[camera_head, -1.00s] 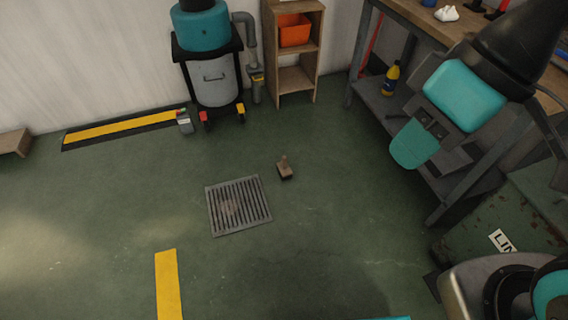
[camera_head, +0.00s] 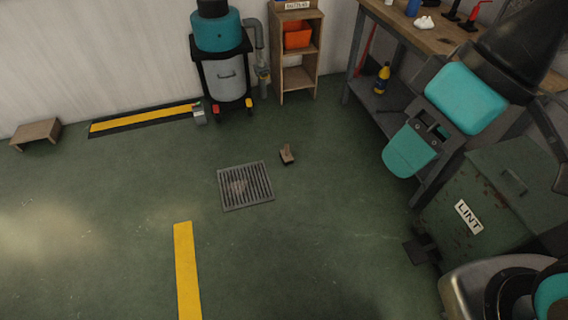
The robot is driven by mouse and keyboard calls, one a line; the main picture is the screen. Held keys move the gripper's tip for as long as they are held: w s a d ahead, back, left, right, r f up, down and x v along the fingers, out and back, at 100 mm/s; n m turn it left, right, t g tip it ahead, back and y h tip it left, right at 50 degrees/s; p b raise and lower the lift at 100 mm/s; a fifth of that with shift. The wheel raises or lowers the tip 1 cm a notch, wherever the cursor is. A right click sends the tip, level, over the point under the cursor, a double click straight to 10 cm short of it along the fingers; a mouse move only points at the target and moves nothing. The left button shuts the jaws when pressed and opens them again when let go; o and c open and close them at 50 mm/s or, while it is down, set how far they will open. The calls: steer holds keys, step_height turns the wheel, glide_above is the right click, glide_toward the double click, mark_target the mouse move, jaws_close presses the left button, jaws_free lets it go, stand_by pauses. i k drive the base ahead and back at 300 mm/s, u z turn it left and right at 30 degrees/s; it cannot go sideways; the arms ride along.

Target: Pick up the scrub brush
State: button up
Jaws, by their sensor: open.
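The scrub brush (camera_head: 287,154) is a small brown block with a short upright handle, seen in the head view. It stands on the green floor just right of the floor drain, with nothing touching it. My gripper (camera_head: 432,126) is at the end of my teal and black arm on the right of the view. It is open and appears empty, well apart from the brush, though its fingers are hard to make out.
A metal drain grate (camera_head: 246,186) lies beside the brush. A vacuum (camera_head: 227,77) and a wooden shelf (camera_head: 299,82) stand at the back wall. A workbench (camera_head: 440,33) and green LINT bin (camera_head: 480,200) are at right. The floor around the brush is clear.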

mark_target(286, 155)
steer(key=u, duration=0.7)
steer(key=i, duration=0.85)
steer(key=u, duration=0.85)
steer(key=i, duration=1.1)
steer(key=z, duration=0.35)
steer(key=i, duration=1)
steer(key=z, duration=1.2)
steer(key=i, duration=0.45)
steer(key=z, duration=0.25)
